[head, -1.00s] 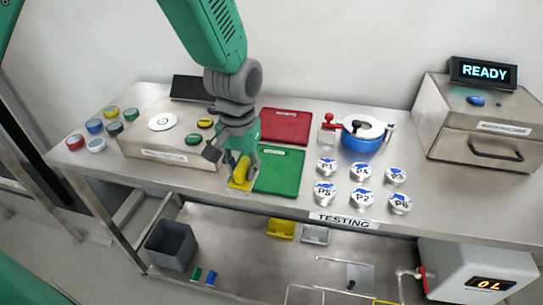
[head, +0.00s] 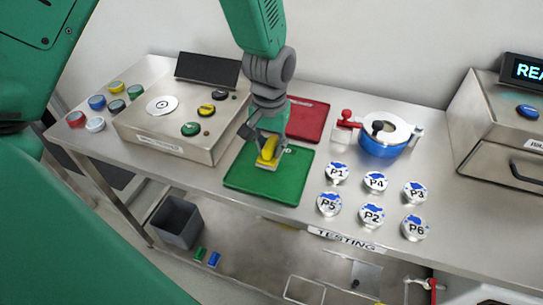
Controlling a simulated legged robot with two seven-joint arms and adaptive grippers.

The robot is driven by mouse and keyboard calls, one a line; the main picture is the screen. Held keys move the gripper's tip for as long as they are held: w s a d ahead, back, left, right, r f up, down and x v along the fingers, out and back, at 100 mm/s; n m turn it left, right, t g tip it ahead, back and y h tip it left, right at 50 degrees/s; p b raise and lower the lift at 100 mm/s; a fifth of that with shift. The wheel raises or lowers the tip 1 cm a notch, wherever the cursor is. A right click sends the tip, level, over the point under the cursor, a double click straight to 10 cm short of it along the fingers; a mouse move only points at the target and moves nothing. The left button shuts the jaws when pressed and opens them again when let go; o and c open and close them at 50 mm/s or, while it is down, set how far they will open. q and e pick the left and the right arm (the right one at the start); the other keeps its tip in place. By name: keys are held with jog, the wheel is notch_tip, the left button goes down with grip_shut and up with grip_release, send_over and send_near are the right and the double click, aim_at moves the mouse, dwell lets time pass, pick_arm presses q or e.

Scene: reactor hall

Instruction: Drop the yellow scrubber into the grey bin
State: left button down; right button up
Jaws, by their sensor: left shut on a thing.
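The yellow scrubber (head: 268,153) is held in my left gripper (head: 263,143), which is shut on it. In the picture it shows against the back part of the green tray (head: 265,186) on the table. I cannot tell whether the scrubber touches the tray. The grey bin (head: 176,224) stands low, below the table's front edge, to the left of and below the gripper in the picture. Its open top faces up and part of its inside shows. My right gripper is not in view.
A metal box with buttons (head: 172,148) stands left of the gripper. A red tray (head: 308,121), a blue pot (head: 381,146) and several labelled white jars (head: 371,214) are to the right. The table's front edge lies between gripper and bin. Small green and blue blocks (head: 207,256) lie beside the bin.

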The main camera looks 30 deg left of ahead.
aim_at(270, 158)
pick_arm(q)
jog(key=shift+f, duration=1.9)
jog(key=c, duration=1.3)
grip_release()
jog(key=shift+c, duration=0.2)
